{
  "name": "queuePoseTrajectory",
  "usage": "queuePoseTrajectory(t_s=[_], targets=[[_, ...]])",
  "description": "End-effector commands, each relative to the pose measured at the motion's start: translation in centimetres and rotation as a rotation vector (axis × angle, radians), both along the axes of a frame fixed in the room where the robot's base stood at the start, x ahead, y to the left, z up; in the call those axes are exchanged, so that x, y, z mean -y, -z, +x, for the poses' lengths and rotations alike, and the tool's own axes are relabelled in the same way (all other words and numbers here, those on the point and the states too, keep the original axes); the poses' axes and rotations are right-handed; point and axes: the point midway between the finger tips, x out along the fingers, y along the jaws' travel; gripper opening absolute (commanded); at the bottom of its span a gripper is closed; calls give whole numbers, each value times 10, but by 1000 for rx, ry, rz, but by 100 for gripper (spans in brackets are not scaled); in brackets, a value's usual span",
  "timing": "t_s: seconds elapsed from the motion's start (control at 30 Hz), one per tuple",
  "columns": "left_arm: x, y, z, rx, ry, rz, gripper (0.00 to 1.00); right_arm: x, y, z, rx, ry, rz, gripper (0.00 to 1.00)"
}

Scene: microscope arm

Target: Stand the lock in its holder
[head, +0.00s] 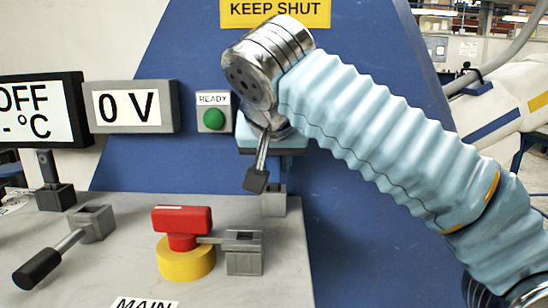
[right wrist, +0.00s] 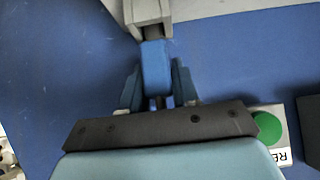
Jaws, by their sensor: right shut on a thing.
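My right gripper (head: 264,176) points down at the back edge of the grey console, just above a small grey block (head: 273,201) that looks like the holder. In the right wrist view its blue fingers (right wrist: 156,86) are shut on a blue block, which I take as the lock (right wrist: 155,68). The lock's far end lines up with the grey holder (right wrist: 149,12), with a dark part between them. I cannot tell whether the lock is inside the holder or just above it. In the head view the lock is hard to pick out against the blue panel. My left gripper is not in view.
A red rotary switch (head: 182,219) on a yellow base stands in front, with a grey bracket (head: 244,252) beside it. A green button (head: 214,118) and a 0 V display (head: 132,107) are behind.

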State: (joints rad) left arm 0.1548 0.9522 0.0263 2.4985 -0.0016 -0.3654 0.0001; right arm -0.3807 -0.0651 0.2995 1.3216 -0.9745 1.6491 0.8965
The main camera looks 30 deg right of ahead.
Motion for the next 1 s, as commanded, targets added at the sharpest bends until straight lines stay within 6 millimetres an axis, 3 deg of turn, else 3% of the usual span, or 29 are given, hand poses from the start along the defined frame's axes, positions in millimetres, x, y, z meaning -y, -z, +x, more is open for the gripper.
queuePoseTrajectory(t_s=[0.5,0.53,0.7,1.0], targets=[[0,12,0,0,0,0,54,0,14,0,0,0,0,0],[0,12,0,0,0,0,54,0,14,0,1,0,-1,31],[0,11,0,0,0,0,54,0,13,0,0,-1,1,57],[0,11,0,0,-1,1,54,0,13,0,0,0,0,60]])
